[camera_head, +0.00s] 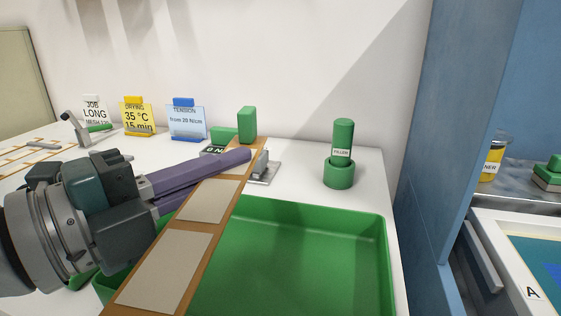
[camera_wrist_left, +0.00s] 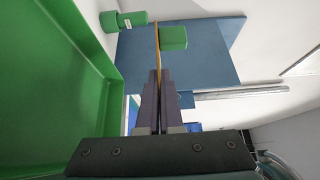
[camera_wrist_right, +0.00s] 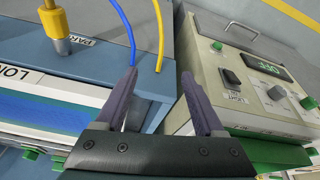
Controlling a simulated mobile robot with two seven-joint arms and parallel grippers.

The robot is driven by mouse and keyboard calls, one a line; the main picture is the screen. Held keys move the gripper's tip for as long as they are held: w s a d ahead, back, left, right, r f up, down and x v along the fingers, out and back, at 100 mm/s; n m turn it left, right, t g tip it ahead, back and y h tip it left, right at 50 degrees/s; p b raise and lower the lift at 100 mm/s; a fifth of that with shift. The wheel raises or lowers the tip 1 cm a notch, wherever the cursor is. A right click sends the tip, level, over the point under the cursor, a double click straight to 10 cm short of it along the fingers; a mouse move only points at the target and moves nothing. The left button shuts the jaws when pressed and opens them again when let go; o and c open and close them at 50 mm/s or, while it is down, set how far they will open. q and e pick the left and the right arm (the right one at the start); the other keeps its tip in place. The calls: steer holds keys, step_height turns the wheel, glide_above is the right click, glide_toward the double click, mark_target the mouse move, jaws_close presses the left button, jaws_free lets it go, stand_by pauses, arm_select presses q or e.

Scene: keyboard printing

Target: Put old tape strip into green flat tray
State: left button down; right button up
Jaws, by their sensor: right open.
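The old tape strip (camera_head: 207,200) is a long brown band with pale grey patches. In the head view it slants above the green flat tray (camera_head: 330,232), its lower end reaching out of frame. My left gripper (camera_head: 250,157) is shut on the strip near its upper end, where a green block (camera_head: 247,124) shows. In the left wrist view the strip (camera_wrist_left: 157,50) shows edge-on between the fingers (camera_wrist_left: 158,75), with the tray (camera_wrist_left: 70,80) to the left. My right gripper (camera_wrist_right: 158,78) is open and empty, away from the tray in the right wrist view.
A green filler bottle (camera_head: 342,150) stands behind the tray. Yellow (camera_head: 138,118) and blue (camera_head: 187,123) sign cards stand at the back left. A blue panel (camera_head: 450,150) rises right of the table. A control box (camera_wrist_right: 250,80) is near my right gripper.

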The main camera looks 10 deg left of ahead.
arm_select(q)
step_height(320, 180, down, 5)
steer(key=b, duration=0.4)
steer(key=shift+r, duration=0.1)
steer(key=c, duration=1)
jaws_free()
steer(key=shift+s+a, duration=0.1)
steer(key=b+v, duration=0.3)
steer(key=v, duration=0.5)
steer(key=shift+s+a, duration=0.2)
steer(key=shift+s, duration=0.05)
steer(key=shift+s+a+b, duration=0.25)
steer(key=shift+s+b, duration=0.05)
steer(key=shift+s, duration=0.15)
